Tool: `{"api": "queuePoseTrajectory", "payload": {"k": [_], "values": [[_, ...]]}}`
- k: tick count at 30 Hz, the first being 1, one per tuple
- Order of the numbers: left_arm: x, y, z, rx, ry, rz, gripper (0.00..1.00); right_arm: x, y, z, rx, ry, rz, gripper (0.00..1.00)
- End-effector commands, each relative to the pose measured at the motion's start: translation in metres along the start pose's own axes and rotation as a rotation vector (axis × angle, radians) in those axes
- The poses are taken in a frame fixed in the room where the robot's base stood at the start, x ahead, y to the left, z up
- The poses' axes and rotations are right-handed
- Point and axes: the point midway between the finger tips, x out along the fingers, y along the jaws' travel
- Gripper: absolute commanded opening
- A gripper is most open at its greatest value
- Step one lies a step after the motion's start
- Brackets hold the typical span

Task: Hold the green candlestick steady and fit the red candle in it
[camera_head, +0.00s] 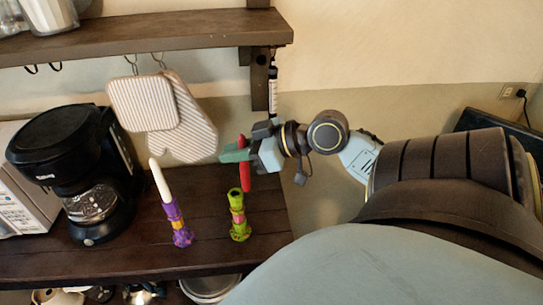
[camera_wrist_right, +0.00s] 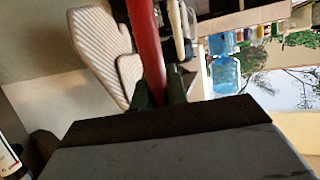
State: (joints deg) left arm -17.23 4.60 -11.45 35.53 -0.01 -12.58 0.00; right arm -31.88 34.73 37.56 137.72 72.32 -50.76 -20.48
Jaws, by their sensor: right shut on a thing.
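The green candlestick (camera_head: 239,216) stands upright on the dark wooden counter in the head view, with pink and yellow bands. My right gripper (camera_head: 238,153) is shut on the red candle (camera_head: 245,178) and holds it roughly upright, its lower end a little above the candlestick's top. Whether the candle is exactly over the socket cannot be told. In the right wrist view the red candle (camera_wrist_right: 146,45) runs between the fingers of my right gripper (camera_wrist_right: 158,95). My left gripper is in neither view.
A purple candlestick (camera_head: 177,222) with a white candle (camera_head: 160,182) stands to the left. A black coffee maker (camera_head: 75,165) is farther left. Striped oven mitts (camera_head: 182,125) hang behind, under a wooden shelf (camera_head: 140,36). The counter's right edge is close to the green candlestick.

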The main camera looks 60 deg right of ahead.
Motion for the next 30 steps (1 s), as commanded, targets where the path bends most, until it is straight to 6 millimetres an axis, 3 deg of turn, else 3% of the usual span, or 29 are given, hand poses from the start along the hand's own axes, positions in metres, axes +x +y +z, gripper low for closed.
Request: {"api": "queuePoseTrajectory", "payload": {"k": [6,15,30], "values": [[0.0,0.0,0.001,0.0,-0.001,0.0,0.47,0.042,-0.025,-0.047,0.031,0.01,0.087,0.0],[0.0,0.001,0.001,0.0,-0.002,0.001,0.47,0.091,-0.052,-0.098,0.09,0.007,0.205,0.0],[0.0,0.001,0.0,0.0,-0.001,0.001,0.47,0.159,-0.09,-0.166,0.156,-0.001,0.36,0.0]]}}
